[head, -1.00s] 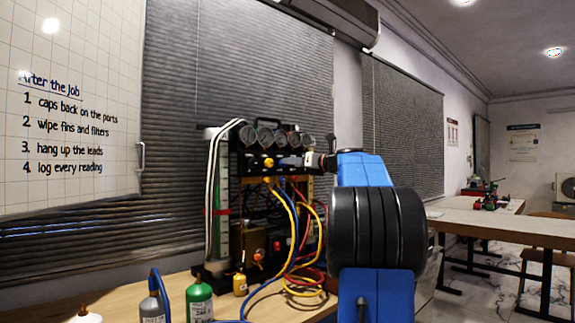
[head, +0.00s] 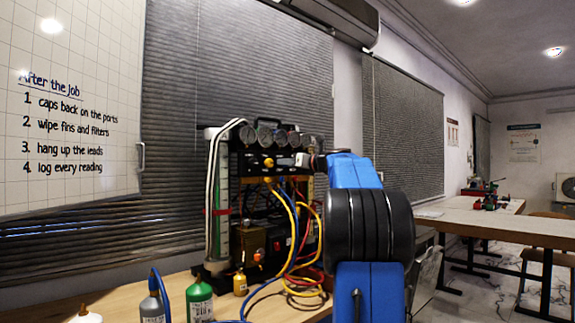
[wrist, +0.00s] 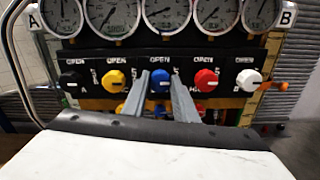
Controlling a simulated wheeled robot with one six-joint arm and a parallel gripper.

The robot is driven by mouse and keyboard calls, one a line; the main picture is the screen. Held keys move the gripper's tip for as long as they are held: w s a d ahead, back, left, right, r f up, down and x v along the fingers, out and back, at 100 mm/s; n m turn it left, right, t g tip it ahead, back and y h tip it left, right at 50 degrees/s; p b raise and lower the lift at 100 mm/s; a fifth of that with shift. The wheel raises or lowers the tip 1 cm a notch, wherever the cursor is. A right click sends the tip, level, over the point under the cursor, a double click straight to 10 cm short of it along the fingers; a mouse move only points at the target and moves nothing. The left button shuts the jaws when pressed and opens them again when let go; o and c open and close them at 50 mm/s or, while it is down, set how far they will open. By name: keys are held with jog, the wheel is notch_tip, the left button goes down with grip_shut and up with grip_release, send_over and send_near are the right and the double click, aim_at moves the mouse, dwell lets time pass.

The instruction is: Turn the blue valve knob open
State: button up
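The blue valve knob (wrist: 160,83) is the middle one in a row on the dark panel below the gauges, with "OPEN" printed above it. My gripper (wrist: 160,78) is at the panel, with one grey finger to the left and one to the right of the blue knob. The fingers are apart, with the knob seen between their tips. Whether they touch it cannot be told. In the head view my gripper (head: 303,160) is at the right part of the panel, and my arm hides that side. The blue knob is not clear there.
A yellow knob (wrist: 114,80) and a red knob (wrist: 205,80) flank the fingers closely. A black knob (wrist: 72,82) and a white knob (wrist: 248,80) sit farther out. Pressure gauges (wrist: 166,12) are above. Hoses (head: 293,240) hang below; bottles (head: 199,300) stand on the bench.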

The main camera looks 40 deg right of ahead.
jog(key=shift+n, duration=0.3)
jog(key=shift+f+n, duration=0.1)
jog(key=shift+n, duration=8.5)
jog(key=o, duration=1.1)
jog(key=shift+a, duration=0.1)
jog(key=shift+c, duration=0.2)
jog(key=s, duration=1.7)
jog(key=shift+s, duration=0.2)
